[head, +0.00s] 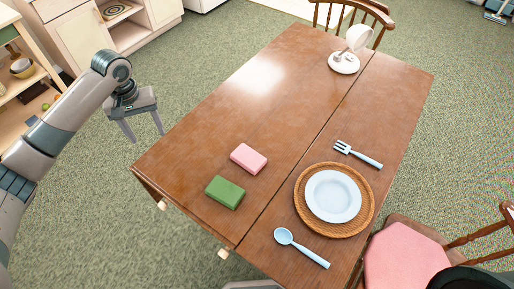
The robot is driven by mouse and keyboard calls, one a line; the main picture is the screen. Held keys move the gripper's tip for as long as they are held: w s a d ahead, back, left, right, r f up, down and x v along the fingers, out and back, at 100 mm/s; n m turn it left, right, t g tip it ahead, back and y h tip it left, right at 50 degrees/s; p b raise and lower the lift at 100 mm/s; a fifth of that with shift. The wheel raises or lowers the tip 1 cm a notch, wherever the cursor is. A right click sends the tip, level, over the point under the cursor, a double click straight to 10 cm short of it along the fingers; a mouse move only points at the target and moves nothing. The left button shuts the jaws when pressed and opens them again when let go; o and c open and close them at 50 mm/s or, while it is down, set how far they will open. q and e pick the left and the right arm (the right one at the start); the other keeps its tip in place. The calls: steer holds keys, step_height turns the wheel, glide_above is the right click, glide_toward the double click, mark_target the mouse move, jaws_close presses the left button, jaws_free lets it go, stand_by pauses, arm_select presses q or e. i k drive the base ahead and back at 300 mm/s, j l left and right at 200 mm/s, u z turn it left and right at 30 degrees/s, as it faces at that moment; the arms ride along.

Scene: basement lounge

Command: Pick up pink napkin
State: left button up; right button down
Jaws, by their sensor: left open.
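The pink napkin (249,158) looks like a small folded pink block. It lies flat on the wooden table (215,115), left of the table's lengthwise seam. A green block of like shape (225,192) lies just in front of it, a little to the left, with a small gap between them. My left gripper (141,132) hangs beyond the table's left edge, left of the napkin and well apart from it. Its two fingers are spread, pointing down, with nothing between them. My right gripper does not show.
A wicker mat (299,205) with a light blue plate (333,196) lies on the right, between a blue fork (358,154) and a blue spoon (300,246). A white lamp (344,62) stands at the far end. Chairs (405,258) stand right and beyond. The table's left middle is clear.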

mark_target(244, 156)
steer(key=k+j+z, duration=0.2)
steer(key=j+z, duration=0.2)
steer(key=k+j+z, duration=0.6)
steer(key=z, duration=0.25)
steer(key=k+j, duration=0.05)
steer(key=j, duration=0.05)
